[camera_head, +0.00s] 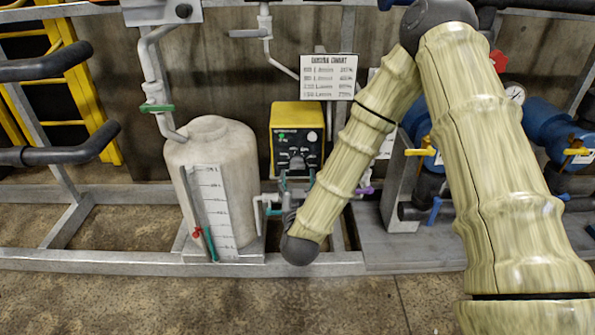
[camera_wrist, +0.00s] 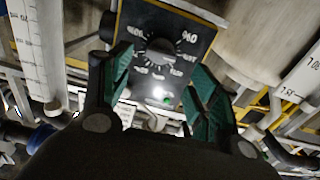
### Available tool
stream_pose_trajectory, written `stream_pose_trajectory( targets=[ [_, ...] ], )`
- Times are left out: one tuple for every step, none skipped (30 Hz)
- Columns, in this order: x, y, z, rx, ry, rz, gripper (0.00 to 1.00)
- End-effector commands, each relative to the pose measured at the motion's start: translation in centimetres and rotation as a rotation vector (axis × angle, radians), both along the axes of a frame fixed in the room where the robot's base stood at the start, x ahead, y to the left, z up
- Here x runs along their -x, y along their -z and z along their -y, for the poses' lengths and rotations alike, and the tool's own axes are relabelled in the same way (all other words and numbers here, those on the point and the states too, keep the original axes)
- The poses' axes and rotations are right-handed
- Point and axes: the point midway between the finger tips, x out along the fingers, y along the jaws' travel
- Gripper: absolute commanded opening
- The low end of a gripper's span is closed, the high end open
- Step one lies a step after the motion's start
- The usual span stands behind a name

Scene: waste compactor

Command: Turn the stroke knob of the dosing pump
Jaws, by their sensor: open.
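The dosing pump (camera_head: 297,115) is a yellow box with a black front panel, behind the white tank's right side in the head view. Its stroke knob (camera_wrist: 160,52) is a dark round dial on the black panel (camera_wrist: 190,28) in the wrist view, with white percent marks around it. The knob also shows small in the head view (camera_head: 297,161). My gripper (camera_wrist: 158,85) has two green-padded fingers, spread open on either side below the knob in the wrist view. The knob appears between and beyond the fingertips, with nothing gripped.
A white tank (camera_head: 212,150) with a level scale stands left of the pump. A printed chart (camera_head: 328,77) is right of the pump top. Blue pumps and valves (camera_head: 550,125) are at the right. Grey pipes and a metal frame (camera_head: 110,257) surround the area.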

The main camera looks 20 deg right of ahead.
Motion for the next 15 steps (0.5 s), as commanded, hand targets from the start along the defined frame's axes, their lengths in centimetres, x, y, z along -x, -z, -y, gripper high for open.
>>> stream_pose_trajectory(
  targets=[
    [-0.9,0.1,0.3,0.000,0.002,0.002,0.61],
    [-1.3,0.1,0.5,0.000,0.002,0.002,0.61],
    [-1.9,0.2,0.6,-0.002,0.002,0.002,0.61],
    [-2.4,0.2,0.8,-0.002,0.002,0.002,0.61],
    [-2.8,0.2,0.9,-0.002,0.002,0.002,0.61],
    [-3.3,0.2,1.0,-0.001,0.002,0.000,0.61],
    [-3.7,0.2,1.2,0.000,0.002,0.000,0.61],
    [-4.1,0.2,1.3,-0.001,0.002,0.000,0.61],
    [-4.5,0.2,1.4,-0.001,0.002,0.000,0.61],
    [-4.8,0.2,1.4,-0.001,0.001,-0.001,0.61],
    [-5.0,0.2,1.5,-0.001,0.001,-0.001,0.61],
    [-5.3,0.1,1.6,-0.001,0.001,0.000,0.61],
    [-5.5,0.1,1.6,-0.001,0.001,0.000,0.61],
    [-5.7,0.1,1.7,-0.001,0.000,0.000,0.61],
    [-5.8,0.1,1.7,-0.001,0.000,-0.001,0.61]
  ],
)
